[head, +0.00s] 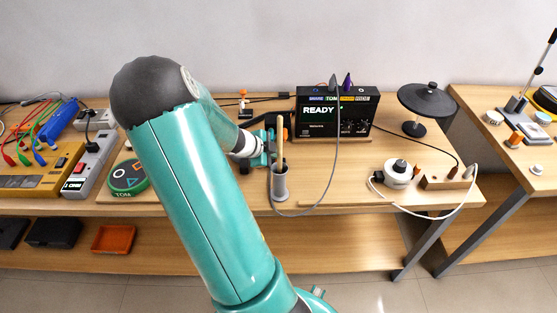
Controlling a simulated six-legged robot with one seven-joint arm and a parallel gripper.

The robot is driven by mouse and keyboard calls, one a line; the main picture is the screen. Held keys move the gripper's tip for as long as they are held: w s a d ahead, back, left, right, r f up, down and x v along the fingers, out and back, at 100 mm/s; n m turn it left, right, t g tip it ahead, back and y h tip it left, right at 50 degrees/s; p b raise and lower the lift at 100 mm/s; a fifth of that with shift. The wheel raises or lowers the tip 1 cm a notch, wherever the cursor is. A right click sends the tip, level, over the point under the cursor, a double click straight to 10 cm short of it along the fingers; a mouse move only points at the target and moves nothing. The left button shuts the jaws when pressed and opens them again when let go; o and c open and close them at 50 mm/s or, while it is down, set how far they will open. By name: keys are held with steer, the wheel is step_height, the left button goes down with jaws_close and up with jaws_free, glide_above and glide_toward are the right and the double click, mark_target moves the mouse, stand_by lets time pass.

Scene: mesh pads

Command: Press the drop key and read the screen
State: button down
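A black drum module (352,128) stands at the back of the bench. Its lit screen (319,111) reads "READY" in pale green letters. Small keys and controls are on the module's face right of the screen, but their labels are too small to read and I cannot pick out the drop key. My gripper (262,148) is at the end of my teal arm, low over the bench, left of the module and apart from its face.
The grey cup (279,186) holds a wooden stick, with a cable beside it. A green-rimmed round pad (127,177) lies left, a black pad (428,100) stands right. A white round device (397,176) is near the front right. Bare wood lies before the module.

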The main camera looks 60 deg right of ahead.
steer(key=shift+f, duration=0.4)
stand_by(0.3)
steer(key=shift+r, duration=0.9)
step_height(320, 180, up, 6)
stand_by(0.4)
stand_by(1.2)
